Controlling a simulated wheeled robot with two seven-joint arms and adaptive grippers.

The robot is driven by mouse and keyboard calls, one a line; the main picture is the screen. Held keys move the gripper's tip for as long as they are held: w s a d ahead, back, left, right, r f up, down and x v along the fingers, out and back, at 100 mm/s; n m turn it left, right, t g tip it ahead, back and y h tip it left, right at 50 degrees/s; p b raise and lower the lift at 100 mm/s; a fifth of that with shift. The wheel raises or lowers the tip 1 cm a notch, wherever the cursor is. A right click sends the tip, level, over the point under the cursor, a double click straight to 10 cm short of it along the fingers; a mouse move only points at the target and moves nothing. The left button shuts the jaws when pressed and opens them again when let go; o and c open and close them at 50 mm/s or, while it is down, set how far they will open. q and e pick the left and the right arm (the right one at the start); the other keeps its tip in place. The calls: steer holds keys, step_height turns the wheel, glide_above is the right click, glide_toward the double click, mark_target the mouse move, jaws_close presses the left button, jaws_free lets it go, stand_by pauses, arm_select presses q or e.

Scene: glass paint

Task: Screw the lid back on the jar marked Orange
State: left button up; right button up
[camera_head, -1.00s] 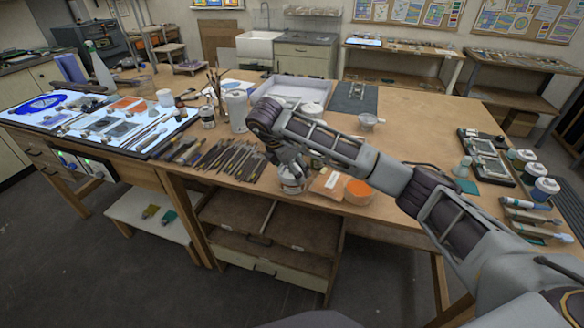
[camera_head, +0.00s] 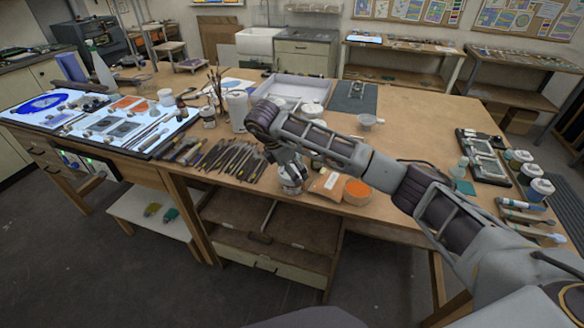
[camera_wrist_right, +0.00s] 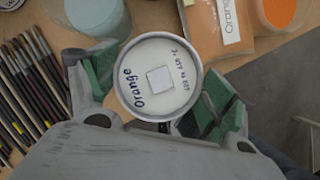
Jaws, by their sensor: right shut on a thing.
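The round white lid (camera_wrist_right: 160,50) fills the middle of the right wrist view. It has a pale square in its centre and the handwritten word "Orange". My right gripper (camera_wrist_right: 158,88) is shut on it, with a green pad on each side. In the head view my right gripper (camera_head: 288,158) points down over a clear jar (camera_head: 291,182) near the table's front edge. The lid is at the jar's top, but the gripper hides the join, so I cannot tell how tightly it sits. My left gripper is not in view.
A packet labelled Orange (camera_wrist_right: 230,22) and a tub of orange powder (camera_head: 357,190) stand close to the jar's right. Several brushes and tools (camera_head: 228,160) lie to its left. A white tray (camera_head: 297,86) is behind. The table's middle right is clear.

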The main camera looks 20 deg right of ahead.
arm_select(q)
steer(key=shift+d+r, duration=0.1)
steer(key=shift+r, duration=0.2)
arm_select(e)
steer(key=shift+m+g+p, duration=0.3)
steer(key=shift+m+p, duration=0.3)
steer(key=shift+p, duration=0.1)
arm_select(q)
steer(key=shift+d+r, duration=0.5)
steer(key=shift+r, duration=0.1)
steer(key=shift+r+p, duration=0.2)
steer(key=shift+p, duration=0.1)
arm_select(e)
steer(key=shift+m, duration=0.3)
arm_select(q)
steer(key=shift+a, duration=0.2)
arm_select(e)
steer(key=o, duration=0.7)
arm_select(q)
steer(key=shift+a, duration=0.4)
arm_select(e)
steer(key=shift+o, duration=0.2)
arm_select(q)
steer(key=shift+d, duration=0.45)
